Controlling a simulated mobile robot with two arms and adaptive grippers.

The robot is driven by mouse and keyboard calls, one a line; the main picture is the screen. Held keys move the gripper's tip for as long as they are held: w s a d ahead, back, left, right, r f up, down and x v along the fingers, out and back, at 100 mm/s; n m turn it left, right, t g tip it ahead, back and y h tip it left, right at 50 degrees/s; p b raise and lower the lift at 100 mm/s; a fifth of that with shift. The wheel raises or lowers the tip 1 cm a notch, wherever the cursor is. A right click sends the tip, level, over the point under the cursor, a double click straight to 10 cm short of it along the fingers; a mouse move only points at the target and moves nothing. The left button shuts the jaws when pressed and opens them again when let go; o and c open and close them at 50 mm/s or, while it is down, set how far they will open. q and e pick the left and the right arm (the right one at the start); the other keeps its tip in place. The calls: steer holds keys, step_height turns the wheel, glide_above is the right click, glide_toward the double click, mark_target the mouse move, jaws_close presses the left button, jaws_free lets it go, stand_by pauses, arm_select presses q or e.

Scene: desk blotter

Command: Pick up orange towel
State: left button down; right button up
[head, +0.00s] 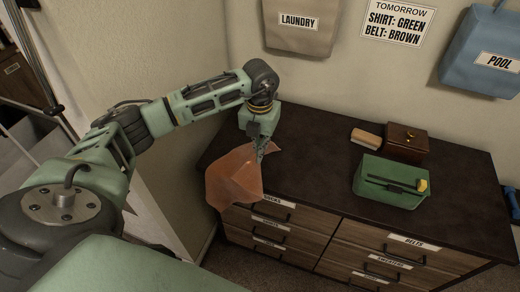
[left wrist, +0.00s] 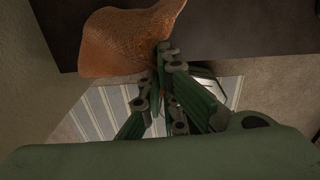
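The orange towel (head: 234,182) is at the left front corner of the dark dresser top (head: 320,165), partly past its front edge and above the drawer fronts. My left gripper (head: 262,150) reaches down at the towel's upper right edge. In the left wrist view its fingertips (left wrist: 164,50) come together on the near edge of the towel (left wrist: 125,40), pinching it. The towel spreads out from the fingers in a bunched, peaked shape. I cannot tell how much of it still touches the dresser. My right gripper is not in view.
On the dresser stand a green box (head: 390,184), a brown wooden box (head: 404,143) and a tan block (head: 365,137). A LAUNDRY bag (head: 300,35) and a blue POOL bag (head: 482,60) hang on the wall. The middle of the dresser top is clear.

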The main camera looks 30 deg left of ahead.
arm_select(q)
step_height(320, 180, up, 18)
steer(key=p, duration=1.1)
